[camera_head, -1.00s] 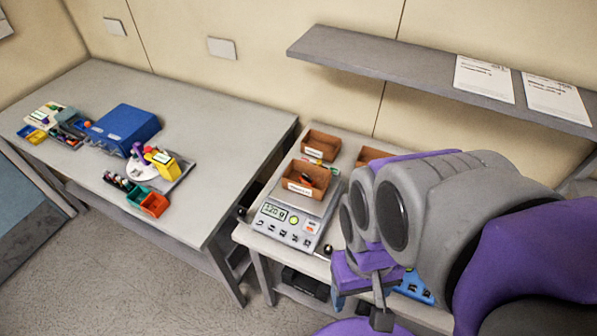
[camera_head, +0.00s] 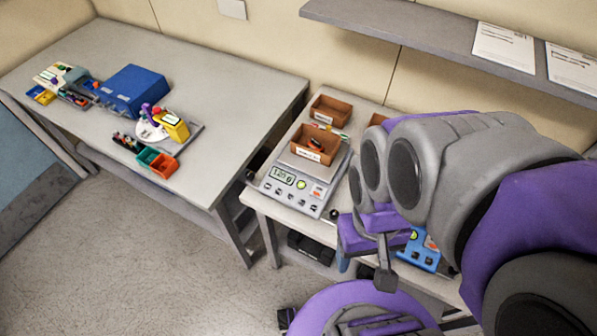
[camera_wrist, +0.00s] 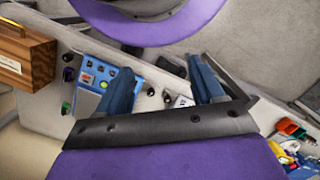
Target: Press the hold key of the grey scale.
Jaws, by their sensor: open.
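The grey scale (camera_head: 272,201) stands on the smaller table in the head view. An open brown box (camera_head: 300,152) with a white label sits on its pan. Its front panel has a lit display (camera_head: 283,176), a round yellow-green key (camera_head: 301,184), a reddish mark and a row of dark keys (camera_head: 290,200). The key labels are too small to read, so I cannot tell which is hold. My gripper (camera_wrist: 165,82) is open and empty in the wrist view, its two blue fingers apart.
A blue device (camera_head: 419,250) with keys lies right of the scale, partly behind my arm; it also shows in the wrist view (camera_wrist: 92,78). A second brown box (camera_head: 331,111) is behind the scale. A shelf (camera_head: 420,32) overhangs the back. The floor in front is clear.

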